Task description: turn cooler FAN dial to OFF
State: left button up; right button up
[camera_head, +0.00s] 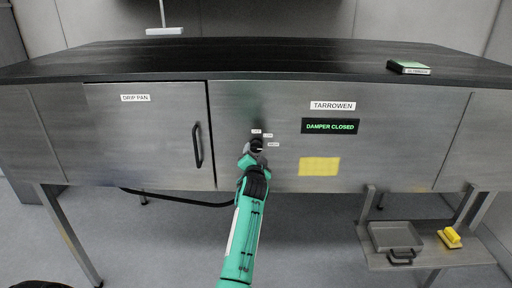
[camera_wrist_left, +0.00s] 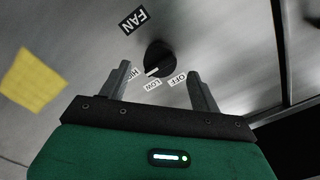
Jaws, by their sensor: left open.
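The black round FAN dial (camera_wrist_left: 159,57) sits on the steel front panel, with a FAN label (camera_wrist_left: 134,19) beside it. Labels HI (camera_wrist_left: 135,72), LOW (camera_wrist_left: 152,85) and OFF (camera_wrist_left: 177,79) lie around its edge. The dial's white mark points towards LOW, slightly to the HI side. My left gripper (camera_wrist_left: 160,74) is open, its two fingers on either side of the dial's near edge; I cannot tell whether they touch it. In the head view my left gripper (camera_head: 257,150) is at the panel and partly covers the dial and labels.
Right of the dial are a DAMPER CLOSED display (camera_head: 330,126), a TARROWEN label (camera_head: 333,105) and a yellow patch (camera_head: 319,167). Left is the DRIP PAN door (camera_head: 150,135) with a black handle (camera_head: 197,145). A low shelf holds a metal pan (camera_head: 395,237) and a yellow brush-like object (camera_head: 450,237).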

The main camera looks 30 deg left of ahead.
aim_at(256, 148)
pick_arm(q)
jog(key=shift+p+x, duration=0.45)
jog(key=shift+x, duration=1.5)
